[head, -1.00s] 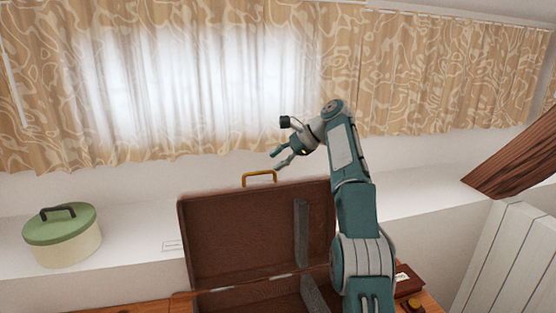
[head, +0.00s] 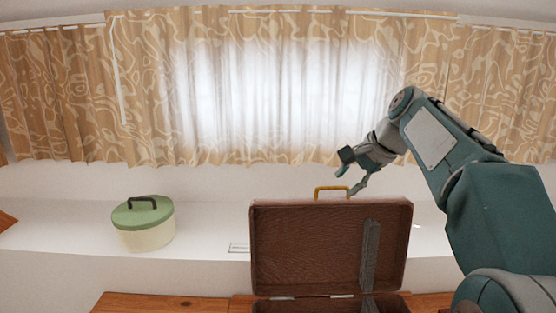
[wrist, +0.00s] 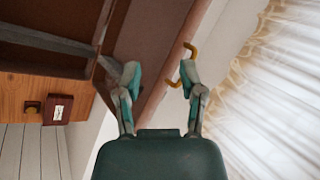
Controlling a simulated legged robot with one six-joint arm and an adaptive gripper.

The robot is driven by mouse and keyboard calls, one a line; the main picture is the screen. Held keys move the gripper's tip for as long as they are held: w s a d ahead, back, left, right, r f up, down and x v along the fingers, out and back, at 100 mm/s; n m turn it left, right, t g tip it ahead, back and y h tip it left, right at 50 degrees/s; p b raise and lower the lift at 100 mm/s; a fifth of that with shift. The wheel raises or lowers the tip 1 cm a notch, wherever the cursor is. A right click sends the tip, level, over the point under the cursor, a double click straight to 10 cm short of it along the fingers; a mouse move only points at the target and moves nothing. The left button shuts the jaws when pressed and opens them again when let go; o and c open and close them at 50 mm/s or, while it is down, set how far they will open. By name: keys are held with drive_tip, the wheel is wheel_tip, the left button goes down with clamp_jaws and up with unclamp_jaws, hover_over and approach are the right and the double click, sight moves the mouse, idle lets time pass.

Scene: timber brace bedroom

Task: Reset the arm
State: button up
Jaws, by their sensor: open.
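My gripper (head: 352,182) is open and empty in the head view, just above and right of the yellow handle on the raised lid of a brown suitcase (head: 300,245). In the wrist view my gripper's two fingers (wrist: 158,80) are spread apart, with the lid's edge seen between them. The yellow handle (head: 332,188) also shows in the wrist view (wrist: 189,50), partly hidden behind the right finger. I cannot tell whether a finger touches the handle. The suitcase stands open, its lid upright.
A round cream box with a green lid (head: 143,222) stands on the white ledge (head: 205,225) at the left. Patterned curtains (head: 500,95) hang behind. The suitcase rests on a wooden surface (head: 165,303). A small dark red box (wrist: 58,109) shows in the wrist view.

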drive_tip(key=s+f+n+h, duration=0.2)
drive_tip(key=s+f+n, duration=0.3)
drive_tip(key=s+f, duration=0.4)
drive_tip(key=s+f+n+h, duration=0.3)
drive_tip(key=s+f, duration=0.6)
drive_tip(key=s, duration=1.2)
drive_tip(key=n, duration=0.2)
drive_tip(key=shift+s+d+n+t, duration=0.2)
drive_tip(key=shift+n+t, duration=0.1)
drive_tip(key=shift+t, duration=0.1)
drive_tip(key=shift+w, duration=0.1)
